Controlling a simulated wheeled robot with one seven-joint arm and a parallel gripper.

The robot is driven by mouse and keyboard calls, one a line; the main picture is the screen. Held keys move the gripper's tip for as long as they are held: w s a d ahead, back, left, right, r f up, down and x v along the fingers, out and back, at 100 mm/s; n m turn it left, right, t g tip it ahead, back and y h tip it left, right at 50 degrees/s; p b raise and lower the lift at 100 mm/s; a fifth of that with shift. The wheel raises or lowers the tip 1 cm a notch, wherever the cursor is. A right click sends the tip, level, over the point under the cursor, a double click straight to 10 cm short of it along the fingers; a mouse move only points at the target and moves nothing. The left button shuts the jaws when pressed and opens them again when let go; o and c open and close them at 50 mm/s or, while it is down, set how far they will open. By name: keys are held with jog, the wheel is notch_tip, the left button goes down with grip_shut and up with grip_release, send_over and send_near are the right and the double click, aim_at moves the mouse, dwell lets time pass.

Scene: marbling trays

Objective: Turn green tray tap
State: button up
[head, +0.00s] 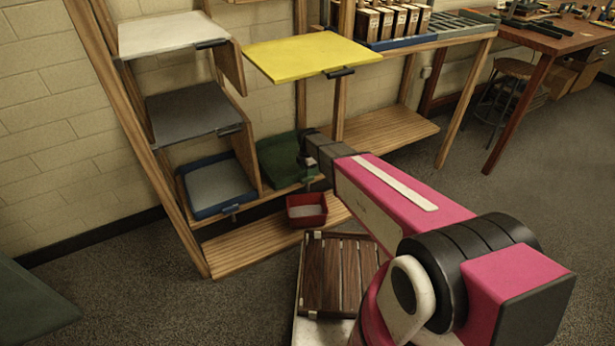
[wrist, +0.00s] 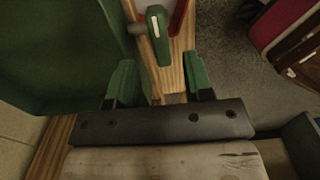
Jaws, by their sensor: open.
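The green tray (head: 278,158) sits on the low shelf in the head view, partly hidden by my arm. It fills the left of the wrist view (wrist: 50,50). Its tap (wrist: 135,29) sticks out at the tray's side over the wooden shelf edge, with a green lever (wrist: 158,35) pointing down the picture. My gripper (wrist: 158,72) is open, its two green fingers on either side of the lever's line. The lever lies just ahead of and between the fingertips, with no clear contact. In the head view my gripper (head: 309,168) is small at the tray's front.
A red bin (head: 306,210) stands below the shelf front. A blue tray (head: 218,187) sits left of the green one. Grey (head: 192,108), white (head: 165,33) and yellow (head: 310,55) boards are above. A slatted wooden rack (head: 335,275) stands near my arm.

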jog(key=shift+r, duration=2.7)
jog(key=s+d+r+m, duration=0.5)
jog(key=s+d+m, duration=0.5)
jog(key=d+m, duration=0.2)
jog(key=s+d+r+m, duration=0.6)
jog(key=s+d+m, duration=0.4)
jog(key=d+m, duration=0.2)
jog(key=d, duration=0.2)
jog(key=shift+s+d+m, duration=0.3)
